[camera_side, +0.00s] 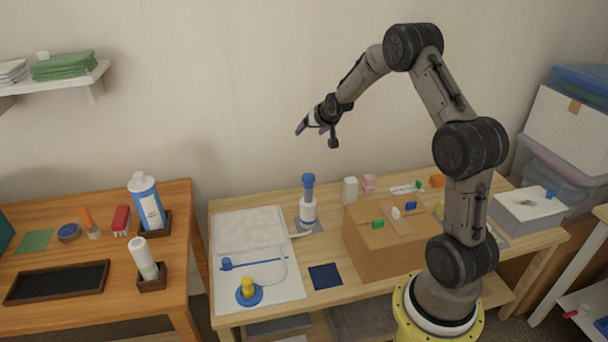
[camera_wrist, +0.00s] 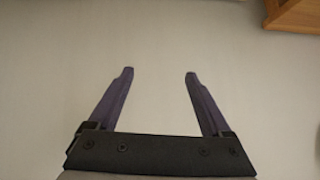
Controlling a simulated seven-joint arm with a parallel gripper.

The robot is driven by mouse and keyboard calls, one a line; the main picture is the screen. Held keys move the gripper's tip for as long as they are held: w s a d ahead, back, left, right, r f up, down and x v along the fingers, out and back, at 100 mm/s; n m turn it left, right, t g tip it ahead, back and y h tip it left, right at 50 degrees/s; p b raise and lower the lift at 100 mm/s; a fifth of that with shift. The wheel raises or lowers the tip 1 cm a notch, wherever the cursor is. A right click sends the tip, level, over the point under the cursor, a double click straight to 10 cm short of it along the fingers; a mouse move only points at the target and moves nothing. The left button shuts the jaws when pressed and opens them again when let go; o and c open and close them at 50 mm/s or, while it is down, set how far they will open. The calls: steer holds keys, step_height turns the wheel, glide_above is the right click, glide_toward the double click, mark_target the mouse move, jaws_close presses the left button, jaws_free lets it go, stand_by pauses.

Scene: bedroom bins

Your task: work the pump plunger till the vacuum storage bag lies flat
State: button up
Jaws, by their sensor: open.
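The vacuum storage bag (camera_side: 225,285) is a white, mostly flat-looking sheet on the left of the light wooden table, with a paler, slightly raised panel at its back. A blue strip (camera_side: 255,264) crosses it, and a blue round valve with a yellow top (camera_side: 248,291) sits near its front. The pump (camera_side: 308,207) stands upright to the right of the bag, white with a blue plunger top (camera_side: 308,180). My gripper (camera_side: 309,128) is high above the table, apart from both. In the wrist view its two fingers (camera_wrist: 159,75) are spread and empty, facing a plain pale surface.
A cardboard box (camera_side: 385,250) with small coloured clips stands right of the pump. A second table (camera_side: 100,280) on the left holds bottles and a dark tray (camera_side: 57,282). A wall shelf (camera_side: 60,80) is at upper left.

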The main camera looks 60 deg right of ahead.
steer(key=s+a+r+n+t+h, duration=0.35)
steer(key=s+a+r+t, duration=0.25)
steer(key=s+a+t, duration=0.4)
steer(key=g, duration=0.2)
glide_above(308, 194)
steer(key=d+x, duration=0.1)
steer(key=x, duration=0.3)
step_height(308, 194, down, 21)
steer(key=shift+f, duration=0.25)
steer(key=shift+s+m, duration=0.15)
steer(key=shift+m, duration=0.1)
jaws_close()
step_height(308, 194, down, 5)
steer(key=shift+r, duration=0.1)
stand_by(0.4)
jaws_free()
